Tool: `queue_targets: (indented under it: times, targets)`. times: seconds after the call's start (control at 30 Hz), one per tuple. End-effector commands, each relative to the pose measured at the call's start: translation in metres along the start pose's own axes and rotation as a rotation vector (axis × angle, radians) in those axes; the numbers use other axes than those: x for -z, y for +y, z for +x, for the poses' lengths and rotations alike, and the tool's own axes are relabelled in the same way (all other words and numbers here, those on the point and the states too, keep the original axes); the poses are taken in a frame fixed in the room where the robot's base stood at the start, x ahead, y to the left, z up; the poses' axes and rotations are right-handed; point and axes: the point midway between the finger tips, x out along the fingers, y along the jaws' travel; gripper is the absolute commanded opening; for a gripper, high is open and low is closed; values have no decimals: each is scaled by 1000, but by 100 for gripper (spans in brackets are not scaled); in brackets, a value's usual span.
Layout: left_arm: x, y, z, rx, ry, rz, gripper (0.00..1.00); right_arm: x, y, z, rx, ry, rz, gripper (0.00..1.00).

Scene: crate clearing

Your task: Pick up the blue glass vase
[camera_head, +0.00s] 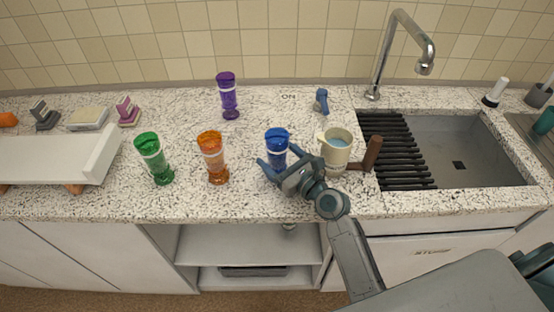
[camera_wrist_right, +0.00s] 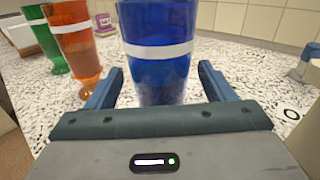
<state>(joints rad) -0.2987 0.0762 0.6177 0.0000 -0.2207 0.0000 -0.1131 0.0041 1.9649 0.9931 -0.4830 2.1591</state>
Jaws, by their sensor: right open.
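The blue glass vase (camera_head: 276,146) with a white band stands upright on the speckled counter, near the middle of the head view. My right gripper (camera_head: 273,166) is open at the vase, low on its body. In the right wrist view the vase (camera_wrist_right: 157,50) stands between the two spread fingers of the gripper (camera_wrist_right: 158,88), with a gap visible on each side. My left gripper does not show clearly; a dark part of my body is at the lower right edge.
An orange vase (camera_head: 212,157) and a green vase (camera_head: 153,158) stand to the left, a purple vase (camera_head: 228,96) behind. A cream mug (camera_head: 335,149) is close on the right, before the sink (camera_head: 463,150). A white rack (camera_head: 60,158) is far left.

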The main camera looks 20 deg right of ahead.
Motion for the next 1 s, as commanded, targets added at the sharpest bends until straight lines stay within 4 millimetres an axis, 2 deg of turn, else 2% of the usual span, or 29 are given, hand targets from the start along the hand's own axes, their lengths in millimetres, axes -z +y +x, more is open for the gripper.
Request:
queue_targets:
  times: [0.07, 0.17, 0.43, 0.73, 1.0]
  targets:
    - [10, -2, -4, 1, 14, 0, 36, -2, -1, 13, 1, -1, 2, 76]
    - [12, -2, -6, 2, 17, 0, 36, -1, -1, 22, 0, 0, 2, 76]
    - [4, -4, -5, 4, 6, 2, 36, 0, -1, 24, 0, 0, -1, 76]
    - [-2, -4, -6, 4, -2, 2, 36, 0, -1, 24, 0, 0, -1, 17]
    - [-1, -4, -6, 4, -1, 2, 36, -2, -1, 24, 0, -1, -1, 17]
